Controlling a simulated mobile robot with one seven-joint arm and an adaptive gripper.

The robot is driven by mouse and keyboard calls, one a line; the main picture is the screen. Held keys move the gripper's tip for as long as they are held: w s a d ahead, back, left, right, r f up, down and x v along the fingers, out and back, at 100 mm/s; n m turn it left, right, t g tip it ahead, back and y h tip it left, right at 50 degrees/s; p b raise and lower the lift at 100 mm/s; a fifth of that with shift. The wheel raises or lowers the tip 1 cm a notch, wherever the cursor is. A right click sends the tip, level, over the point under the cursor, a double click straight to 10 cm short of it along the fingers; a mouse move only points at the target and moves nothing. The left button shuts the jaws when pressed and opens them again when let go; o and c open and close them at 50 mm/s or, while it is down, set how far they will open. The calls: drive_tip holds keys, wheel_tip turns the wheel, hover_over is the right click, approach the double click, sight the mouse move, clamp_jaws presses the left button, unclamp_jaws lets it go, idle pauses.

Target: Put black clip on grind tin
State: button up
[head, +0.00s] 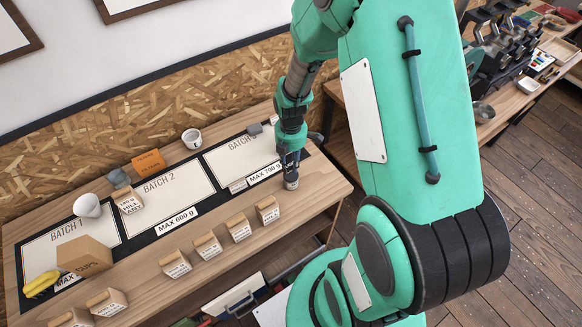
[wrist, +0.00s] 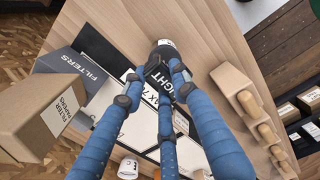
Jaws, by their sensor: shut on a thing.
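My gripper (head: 290,164) points down over the front right part of the table. In the wrist view its blue fingers (wrist: 158,82) close around a dark piece with white letters ending in "IGHT", which I take to be the black clip (wrist: 157,72). A small round, pale-and-dark thing, perhaps the grind tin (wrist: 166,44), shows just beyond the fingertips. In the head view a small round thing (head: 291,184) sits right under the gripper. I cannot tell whether clip and tin touch. The fingers hide much of both.
The table (head: 215,289) carries batch mats, a row of small paper bags (head: 239,226), an orange box (head: 148,161), a white cup (head: 192,138) and a cardboard box (head: 85,256). In the wrist view a filter-paper box (wrist: 40,115) stands left and a wooden rack (wrist: 243,98) right.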

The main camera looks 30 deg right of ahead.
sight(291, 168)
drive_tip(key=shift+f, duration=1.55)
drive_tip(key=shift+f, duration=0.15)
drive_tip(key=o, duration=0.8)
wheel_tip(291, 168, up, 12)
drive_tip(key=shift+r, duration=0.15)
